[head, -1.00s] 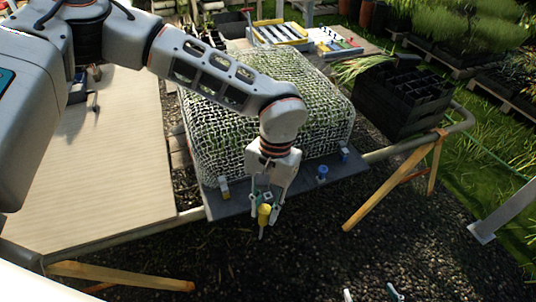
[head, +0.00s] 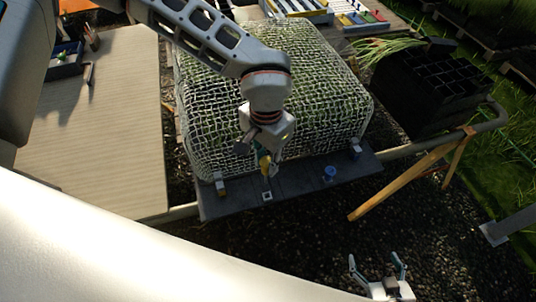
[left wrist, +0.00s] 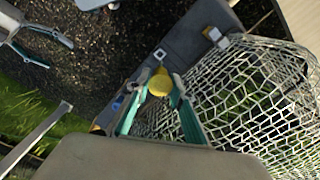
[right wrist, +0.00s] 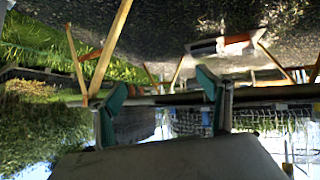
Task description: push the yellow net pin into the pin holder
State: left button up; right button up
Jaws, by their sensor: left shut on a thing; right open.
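My left gripper (head: 264,160) is shut on the yellow net pin (head: 265,166), over the dark board along the net's front edge. In the left wrist view, the pin's round yellow head (left wrist: 160,84) sits between the teal fingers (left wrist: 154,100). The pin holder, a small white square with a dark centre (head: 267,196), is on the board, just in front of the pin in the head view. It also shows in the left wrist view (left wrist: 159,54). The pin looks apart from it; its tip height is unclear. My right gripper (head: 377,263) is open and empty, away from the board.
White netting (head: 300,90) covers a green bed behind the board (head: 300,187). A blue pin (head: 329,173) and white fittings at both ends (head: 221,186) stand on the board. A black crate (head: 440,85) is at right.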

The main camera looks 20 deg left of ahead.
aim_at(267, 174)
pick_arm(q)
jog(key=shift+f, duration=0.35)
jog(key=shift+w+f, duration=0.1)
jog(key=shift+f, duration=0.65)
jog(key=shift+f+b, duration=0.35)
jog(key=shift+f, duration=0.1)
jog(key=shift+f+b, duration=0.35)
jog(key=shift+f, duration=0.05)
notch_tip(267, 174, down, 2)
jog(key=shift+f+b, duration=0.15)
jog(key=shift+b, duration=0.65)
jog(key=shift+f, duration=0.3)
jog(key=shift+f+b, duration=0.35)
jog(key=shift+b, duration=0.1)
pick_arm(e)
jog(key=shift+w+a+f+y, duration=0.2)
jog(key=shift+w+a, duration=0.25)
jog(key=shift+a, duration=0.15)
jog(key=shift+w+a+f+y, duration=0.2)
jog(key=shift+w+a, duration=0.2)
jog(key=shift+a, duration=0.2)
